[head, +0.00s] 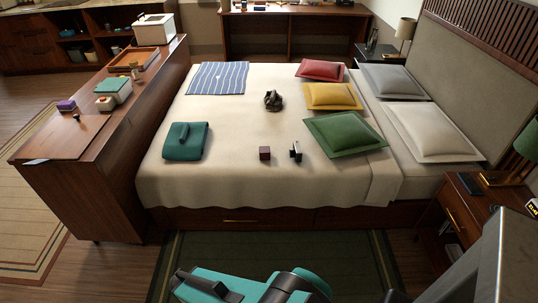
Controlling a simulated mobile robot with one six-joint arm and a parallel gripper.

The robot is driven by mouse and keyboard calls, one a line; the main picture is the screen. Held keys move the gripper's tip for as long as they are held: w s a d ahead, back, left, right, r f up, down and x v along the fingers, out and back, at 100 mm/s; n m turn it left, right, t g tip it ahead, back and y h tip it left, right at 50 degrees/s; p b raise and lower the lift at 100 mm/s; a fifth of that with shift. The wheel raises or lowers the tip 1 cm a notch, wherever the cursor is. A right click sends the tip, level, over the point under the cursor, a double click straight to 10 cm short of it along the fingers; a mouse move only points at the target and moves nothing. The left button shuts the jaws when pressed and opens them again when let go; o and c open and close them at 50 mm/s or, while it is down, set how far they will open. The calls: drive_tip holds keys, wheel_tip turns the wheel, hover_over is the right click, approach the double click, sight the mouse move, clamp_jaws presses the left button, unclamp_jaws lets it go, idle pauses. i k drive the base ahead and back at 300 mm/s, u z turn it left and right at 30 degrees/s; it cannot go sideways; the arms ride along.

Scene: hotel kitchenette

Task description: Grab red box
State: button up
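A small dark red-brown box (265,153) sits on the cream bedspread, near the front middle of the bed. It stands alone, with a small black-and-white item (296,151) just to its right, apart from it. My teal and dark grey arm shows at the bottom edge, in front of the bed and well away from the box. The dark end of the arm (203,284) seems to be my gripper, but its fingers cannot be made out clearly. Nothing of mine touches the box.
The bed (228,180) also holds a folded teal cloth (184,142), a dark crumpled object (273,100), a striped cloth (217,78) and red, yellow and green cushions. A long wooden cabinet (120,200) stands left, a nightstand (455,206) right. Bedspread around the box is mostly clear.

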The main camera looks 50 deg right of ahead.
sight(264, 151)
drive_tip(key=z, duration=0.3)
drive_tip(key=i, duration=0.85)
drive_tip(key=u, duration=0.2)
